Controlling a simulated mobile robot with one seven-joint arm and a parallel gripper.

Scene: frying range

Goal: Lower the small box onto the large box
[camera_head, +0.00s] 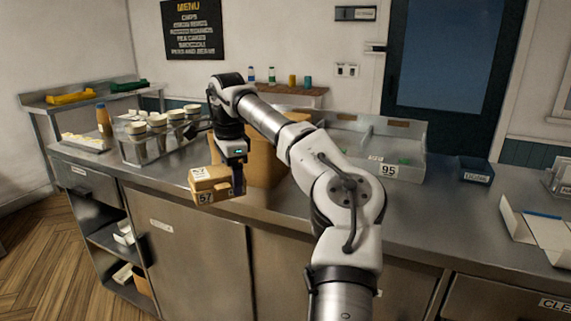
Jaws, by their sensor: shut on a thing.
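The small box (210,186) is tan cardboard with white labels that read 57. My gripper (234,161) is shut on it at its right side and holds it up near the counter's front edge. The large box (267,161) is a bigger tan cardboard box on the counter, behind and to the right of the small box. My arm hides much of the large box's top and right side. The small box overlaps the large box's left edge in the picture; I cannot tell the gap between them.
A rack of lidded tubs (150,140) stands on the counter (420,218) at left, with an orange bottle (103,120). A clear bin labelled 95 (400,165) stands right of the large box. A small dark blue box (476,170) is further right. Counter between is clear.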

